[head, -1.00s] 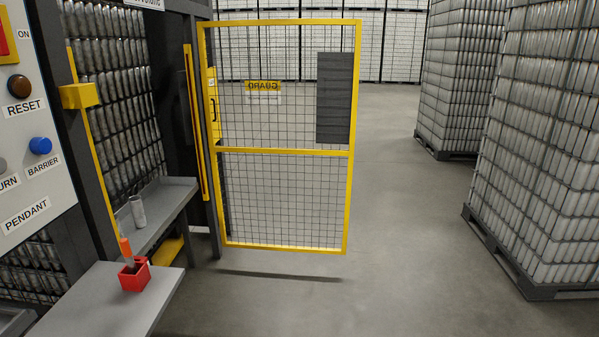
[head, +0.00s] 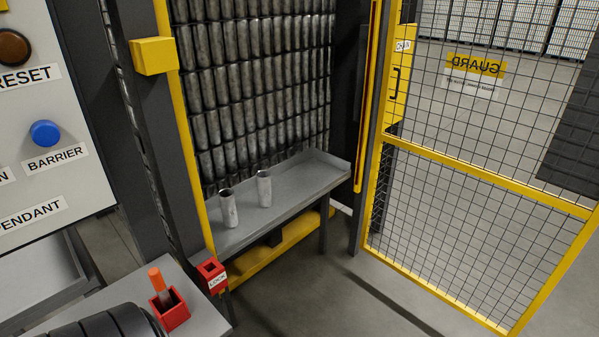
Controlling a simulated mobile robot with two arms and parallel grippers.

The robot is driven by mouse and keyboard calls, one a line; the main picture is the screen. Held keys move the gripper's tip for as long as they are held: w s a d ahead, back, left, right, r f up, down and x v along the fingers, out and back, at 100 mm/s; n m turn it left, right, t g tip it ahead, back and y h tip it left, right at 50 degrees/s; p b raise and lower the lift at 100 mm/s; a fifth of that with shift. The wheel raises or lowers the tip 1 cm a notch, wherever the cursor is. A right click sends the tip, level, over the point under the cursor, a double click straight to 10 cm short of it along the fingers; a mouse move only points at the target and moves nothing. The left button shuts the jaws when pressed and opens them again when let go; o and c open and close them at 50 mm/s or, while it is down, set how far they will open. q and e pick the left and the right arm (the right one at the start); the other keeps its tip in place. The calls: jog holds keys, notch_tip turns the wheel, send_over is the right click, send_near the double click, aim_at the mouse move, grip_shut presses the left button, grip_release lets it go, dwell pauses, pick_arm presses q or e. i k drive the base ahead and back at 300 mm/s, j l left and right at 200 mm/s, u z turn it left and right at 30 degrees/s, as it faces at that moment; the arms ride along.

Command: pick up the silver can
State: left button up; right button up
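Two silver cans stand upright on a grey shelf (head: 300,190) in the head view. The left can (head: 228,209) is nearer the shelf's left end. The right can (head: 264,189) stands a little further back and to its right, with a gap between them. Both tops look open. A dark rounded ribbed part, probably of my own arm, shows at the bottom left edge. Neither of my grippers is in view, and nothing touches the cans.
Stacked cans (head: 255,85) form a wall behind the shelf. A yellow post (head: 180,130) stands left of it. The mesh guard door (head: 475,210) is at right. A grey table (head: 130,295) holds a red box (head: 172,316) with an orange-handled tool. A red lock block (head: 212,276) is beside it.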

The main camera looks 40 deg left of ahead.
aim_at(263, 177)
jog(key=i+u, duration=0.25)
jog(key=i, duration=0.4)
jog(key=i+l+u, duration=0.3)
jog(key=i, duration=0.35)
